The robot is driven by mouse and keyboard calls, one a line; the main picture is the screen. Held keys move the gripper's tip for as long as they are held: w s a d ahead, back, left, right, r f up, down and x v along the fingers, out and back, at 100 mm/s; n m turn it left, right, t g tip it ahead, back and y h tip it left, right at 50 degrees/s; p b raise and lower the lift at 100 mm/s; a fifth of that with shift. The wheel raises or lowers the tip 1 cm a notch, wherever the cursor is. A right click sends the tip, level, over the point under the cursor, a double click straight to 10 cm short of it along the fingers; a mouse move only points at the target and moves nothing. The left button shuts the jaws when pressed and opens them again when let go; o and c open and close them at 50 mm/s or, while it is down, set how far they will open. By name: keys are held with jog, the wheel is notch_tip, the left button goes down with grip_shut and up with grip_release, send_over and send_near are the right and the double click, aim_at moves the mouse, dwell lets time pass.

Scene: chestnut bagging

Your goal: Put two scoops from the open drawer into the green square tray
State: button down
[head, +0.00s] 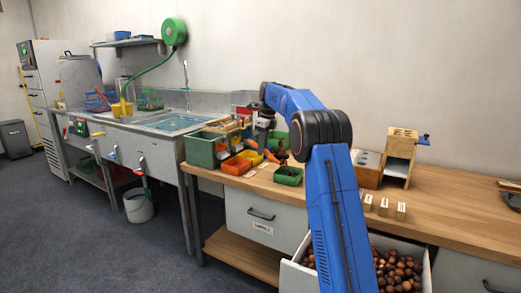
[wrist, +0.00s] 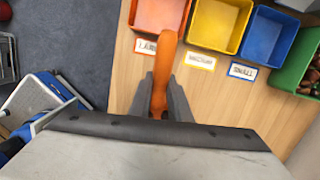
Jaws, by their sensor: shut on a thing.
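My gripper (wrist: 166,100) is shut on the orange handle of the scoop (wrist: 166,62), and the handle points up between the fingers in the wrist view. In the head view the orange scoop (head: 269,155) is above the bench by the small trays, with brown chestnuts close beside it; I cannot tell whether they are in the scoop. The green square tray (head: 289,182) stands on the bench just below and holds some chestnuts. It also shows at the right edge of the wrist view (wrist: 293,72). The open drawer (head: 294,277) holds many chestnuts, partly hidden behind my arm.
Orange (wrist: 160,28), yellow (wrist: 213,48) and blue (wrist: 262,53) bins stand in a row beside the green tray, with size labels in front. A larger green box (head: 199,151) is at the bench's left end. Wooden blocks (head: 383,207) and a wooden stand (head: 400,143) are to the right.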

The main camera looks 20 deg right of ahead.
jog(key=shift+s+d+r+t+y, duration=0.2)
jog(key=shift+r+t+y, duration=0.1)
jog(key=shift+r, duration=0.15)
jog(key=shift+s+d+r+t+y, duration=0.2)
jog(key=shift+r+t, duration=0.1)
jog(key=shift+r, duration=0.1)
jog(key=shift+s+d+r+t+y, duration=0.4)
jog(key=shift+r+t+y, duration=0.1)
jog(key=shift+r, duration=0.1)
jog(key=shift+s+d+r+t+y, duration=0.4)
jog(key=shift+r+t, duration=0.1)
jog(key=shift+r, duration=0.1)
jog(key=shift+s+d+r+t+y, duration=0.7)
jog(key=shift+s+d+t+y, duration=0.1)
jog(key=shift+s+t+y, duration=0.05)
jog(key=shift+s+d+r+t+y, duration=0.65)
jog(key=shift+s+d+t+y, duration=0.1)
jog(key=shift+s+t+y, duration=0.1)
jog(key=w+a+f+g+h, duration=0.4)
jog(key=f, duration=0.1)
jog(key=w+a+f+g+h, duration=0.2)
jog(key=g, duration=0.1)
jog(key=shift+w+f+h, duration=0.15)
jog(key=shift+h, duration=0.15)
jog(key=shift+w+a+g+h, duration=0.15)
jog(key=shift+w+g+h, duration=0.05)
jog(key=shift+g+h, duration=0.4)
jog(key=shift+w+a+g+h, duration=0.1)
jog(key=shift+w+g+h, duration=0.05)
jog(key=shift+g+h, duration=0.45)
